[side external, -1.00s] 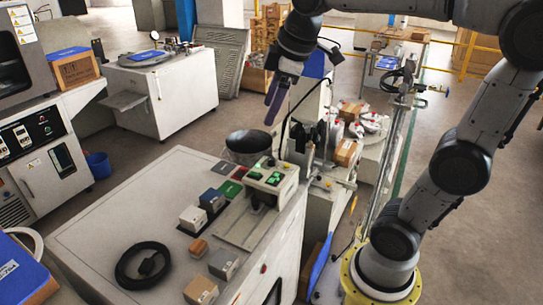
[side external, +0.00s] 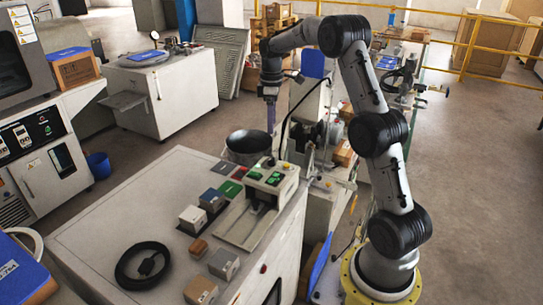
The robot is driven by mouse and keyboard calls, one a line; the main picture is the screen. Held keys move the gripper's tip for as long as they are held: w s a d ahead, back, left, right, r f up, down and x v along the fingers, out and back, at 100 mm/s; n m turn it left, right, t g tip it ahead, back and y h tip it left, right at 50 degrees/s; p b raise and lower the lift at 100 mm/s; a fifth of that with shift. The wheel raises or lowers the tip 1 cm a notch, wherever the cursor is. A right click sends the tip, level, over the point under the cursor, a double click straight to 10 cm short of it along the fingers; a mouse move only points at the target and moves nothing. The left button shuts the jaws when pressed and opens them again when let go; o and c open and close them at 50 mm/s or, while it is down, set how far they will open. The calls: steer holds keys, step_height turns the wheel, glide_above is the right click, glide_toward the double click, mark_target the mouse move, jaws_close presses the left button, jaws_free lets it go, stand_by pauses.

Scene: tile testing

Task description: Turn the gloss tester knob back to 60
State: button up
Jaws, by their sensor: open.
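A pale bench instrument (side external: 262,193) with green lit displays stands at the right end of the near cabinet; it looks like the gloss tester. Small buttons show on its top, but I cannot make out which part is the knob or what it points to.
The dark pan (side external: 248,146) stands behind the instrument. A grey machine (side external: 325,140) with cables stands close right of my gripper.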

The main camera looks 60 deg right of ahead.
mark_target(271, 159)
step_height(271, 159, down, 13)
steer(key=shift+r, duration=0.1)
stand_by(0.3)
jaws_close()
